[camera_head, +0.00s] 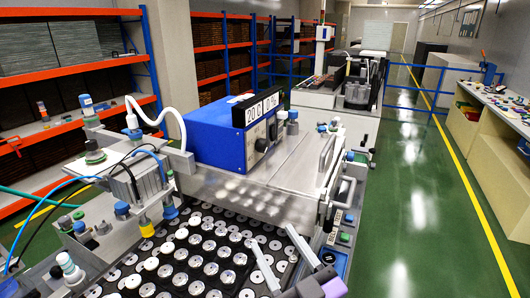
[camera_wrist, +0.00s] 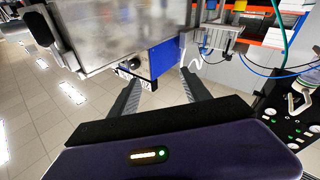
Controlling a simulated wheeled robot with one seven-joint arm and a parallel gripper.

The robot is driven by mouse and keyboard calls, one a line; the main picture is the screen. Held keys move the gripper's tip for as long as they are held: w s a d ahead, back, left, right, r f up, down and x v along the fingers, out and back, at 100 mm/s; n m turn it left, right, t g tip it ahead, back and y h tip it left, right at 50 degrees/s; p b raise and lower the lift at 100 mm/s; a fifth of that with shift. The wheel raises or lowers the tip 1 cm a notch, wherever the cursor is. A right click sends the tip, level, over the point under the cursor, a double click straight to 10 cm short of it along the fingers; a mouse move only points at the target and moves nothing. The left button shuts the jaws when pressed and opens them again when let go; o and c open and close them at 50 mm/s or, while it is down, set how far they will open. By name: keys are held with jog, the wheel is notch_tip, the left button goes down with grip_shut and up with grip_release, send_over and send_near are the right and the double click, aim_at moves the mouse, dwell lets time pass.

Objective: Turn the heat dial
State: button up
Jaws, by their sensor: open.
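A blue box (camera_head: 217,135) stands on the grey machine, with a display on top reading 20 C and 0 %. Its grey front panel carries a dark round dial (camera_head: 261,145) and another knob beside it; which is the heat dial I cannot tell. My gripper (camera_head: 274,238) is open and empty, low in the head view, in front of and below the box, apart from it. In the wrist view my open fingers (camera_wrist: 160,77) point toward the blue side of the box (camera_wrist: 166,57). A dark knob (camera_wrist: 133,63) shows near the left finger.
A plate of round metal parts (camera_head: 200,262) lies left of my gripper. A metal handle frame (camera_head: 343,190) and a grey cover stand right of the box. Hoses and fittings crowd the left. The green aisle (camera_head: 430,200) at right is clear.

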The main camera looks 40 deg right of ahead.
aim_at(266, 147)
jog(key=w+d+r+n+g, duration=0.1)
jog(key=w+d+r+n, duration=0.2)
jog(key=d+n, duration=0.1)
jog(key=w+d+r+n+g, duration=0.1)
jog(key=w+d+r+n, duration=0.2)
jog(key=w+d+n, duration=0.1)
jog(key=w+d+r+n+g+h, duration=0.1)
jog(key=w+d+r+n+g, duration=0.1)
jog(key=w+d+r+n, duration=0.2)
jog(key=shift+w+f+n, duration=0.15)
jog(key=shift+f+n, duration=0.05)
jog(key=shift+n, duration=0.1)
jog(key=p+x, duration=0.2)
jog(key=x, duration=0.5)
jog(key=shift+w+d+f, duration=0.2)
jog(key=shift+c, duration=0.3)
grip_shut()
